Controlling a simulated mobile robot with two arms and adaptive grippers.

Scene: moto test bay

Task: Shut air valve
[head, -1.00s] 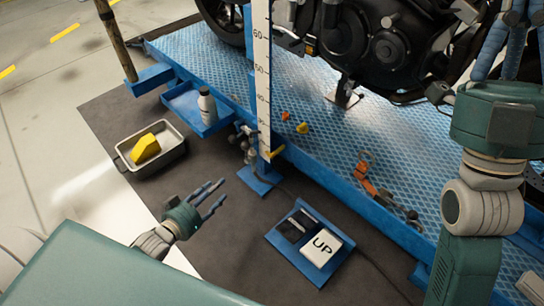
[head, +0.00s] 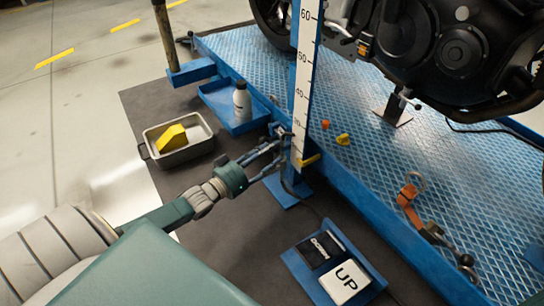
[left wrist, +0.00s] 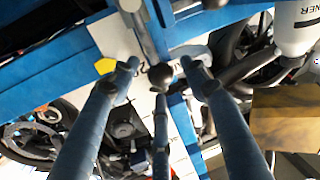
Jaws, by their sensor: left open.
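The grey air valve fittings (head: 276,129) sit on the side of the blue post, low down, and are partly hidden by my fingers. My left gripper (head: 274,156) reaches in from the left, with its fingers open and spread at the fittings. In the left wrist view, a dark round knob (left wrist: 161,76) lies between the open fingertips (left wrist: 160,68). The fingers are not closed on it; whether one touches it I cannot tell. My right gripper is out of view.
The blue post with a white scale (head: 304,75) stands beside the blue lift platform (head: 365,165). A yellow pointer (head: 311,160) juts from the post. A tray with a yellow block (head: 172,138), a bottle (head: 241,100) and an UP pedal (head: 345,282) are nearby.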

